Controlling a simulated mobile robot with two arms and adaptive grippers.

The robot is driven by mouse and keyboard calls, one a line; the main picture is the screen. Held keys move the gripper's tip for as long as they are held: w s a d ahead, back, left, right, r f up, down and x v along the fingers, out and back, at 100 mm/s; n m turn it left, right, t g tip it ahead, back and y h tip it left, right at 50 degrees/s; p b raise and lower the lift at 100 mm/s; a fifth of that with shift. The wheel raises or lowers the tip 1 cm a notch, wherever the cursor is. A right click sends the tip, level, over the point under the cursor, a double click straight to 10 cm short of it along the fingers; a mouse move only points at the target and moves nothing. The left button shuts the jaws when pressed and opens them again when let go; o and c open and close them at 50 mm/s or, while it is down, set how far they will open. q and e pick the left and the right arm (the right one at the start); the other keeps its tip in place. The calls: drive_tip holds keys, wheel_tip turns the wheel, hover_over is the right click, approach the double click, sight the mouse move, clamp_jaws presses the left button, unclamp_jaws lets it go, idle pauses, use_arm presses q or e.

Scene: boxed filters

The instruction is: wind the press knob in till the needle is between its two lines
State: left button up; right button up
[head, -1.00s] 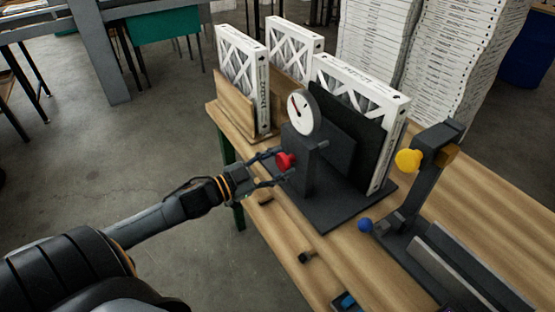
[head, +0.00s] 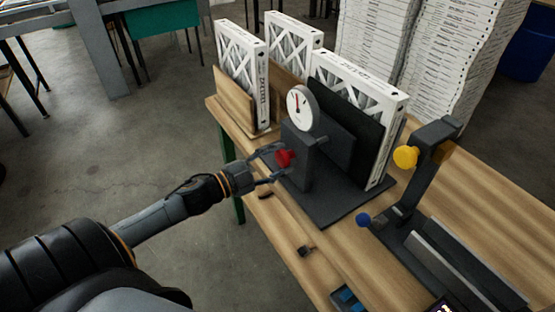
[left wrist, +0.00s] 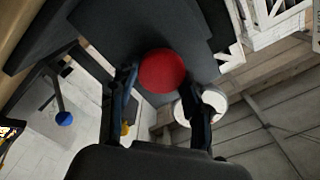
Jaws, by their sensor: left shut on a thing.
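The red press knob (head: 284,158) is on the front of the dark press (head: 301,152). My left gripper (head: 270,163) is shut on the knob, a finger on either side. In the left wrist view the knob (left wrist: 162,71) shows round and red between the fingertips (left wrist: 160,80). The white gauge (head: 299,107) sits on top of the press, its red needle pointing nearly straight up. Its two lines are too small to make out. A boxed filter (head: 392,100) stands upright behind the press's black plate (head: 346,128). My right gripper is out of view.
A yellow knob (head: 405,157) and a blue ball (head: 363,220) belong to a dark fixture at the right. More filters (head: 240,62) stand in a wooden rack at the back left. Small dark items lie along the wooden table's (head: 480,205) front edge.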

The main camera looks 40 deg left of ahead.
use_arm(q)
drive_tip(key=o, duration=1.1)
drive_tip(key=shift+s, duration=0.1)
drive_tip(key=v, duration=1.1)
drive_tip(key=shift+s+a, duration=0.15)
drive_tip(key=shift+s, duration=0.2)
